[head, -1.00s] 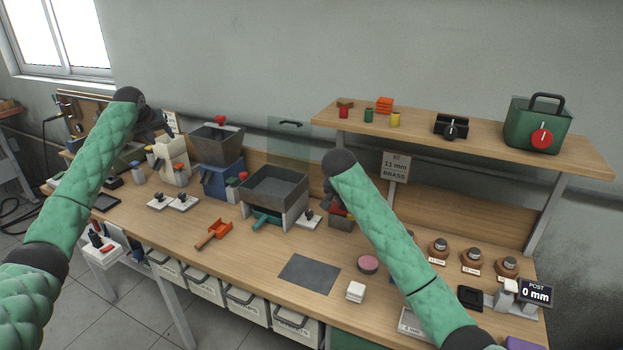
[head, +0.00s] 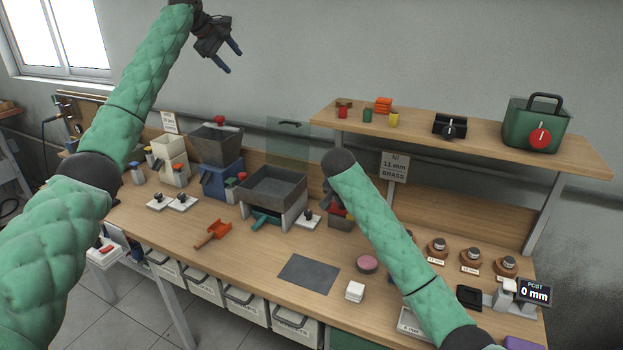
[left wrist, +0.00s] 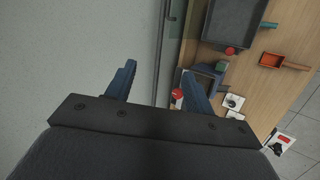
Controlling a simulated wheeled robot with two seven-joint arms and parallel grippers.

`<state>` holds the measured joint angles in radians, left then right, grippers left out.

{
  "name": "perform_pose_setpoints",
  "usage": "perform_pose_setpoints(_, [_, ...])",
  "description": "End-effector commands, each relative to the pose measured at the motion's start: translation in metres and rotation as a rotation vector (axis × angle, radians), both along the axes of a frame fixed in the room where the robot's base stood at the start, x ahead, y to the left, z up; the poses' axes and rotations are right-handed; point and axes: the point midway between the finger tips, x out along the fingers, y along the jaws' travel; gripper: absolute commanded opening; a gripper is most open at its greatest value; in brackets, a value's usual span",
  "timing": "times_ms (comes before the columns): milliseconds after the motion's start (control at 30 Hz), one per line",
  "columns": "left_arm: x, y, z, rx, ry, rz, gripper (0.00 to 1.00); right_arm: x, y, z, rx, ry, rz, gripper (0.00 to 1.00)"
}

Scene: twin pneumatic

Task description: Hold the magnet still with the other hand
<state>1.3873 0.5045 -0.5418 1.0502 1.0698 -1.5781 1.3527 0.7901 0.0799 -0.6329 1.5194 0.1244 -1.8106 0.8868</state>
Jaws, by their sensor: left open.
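My left gripper (head: 232,61) is raised high in front of the wall, well above the bench, with its two blue fingers apart and nothing between them. The fingers also show apart in the left wrist view (left wrist: 158,78). My right gripper (head: 328,193) is mostly hidden behind my right forearm, low over the bench by a small bin (head: 341,224) with something red at its top. I cannot tell whether its fingers are open or shut, or whether they hold anything. I cannot pick out the magnet for sure; it may be hidden by my right arm.
A blue hopper machine (head: 220,178) and a grey tray on a stand (head: 272,187) stand at the back of the bench (head: 250,280). An orange scoop (head: 217,232), a dark mat (head: 309,274) and a pink disc (head: 367,264) lie in front. A raised shelf (head: 480,137) holds a green box (head: 535,125).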

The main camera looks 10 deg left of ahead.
Motion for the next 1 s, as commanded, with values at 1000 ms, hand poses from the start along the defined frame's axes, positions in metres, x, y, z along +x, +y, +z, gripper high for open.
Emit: perform_pose_setpoints(1000, [-0.017,-0.238,-0.366,-0.033,0.700,0.028,0.53,0.000,0.000,0.000,0.000,0.000,0.000,0.36])
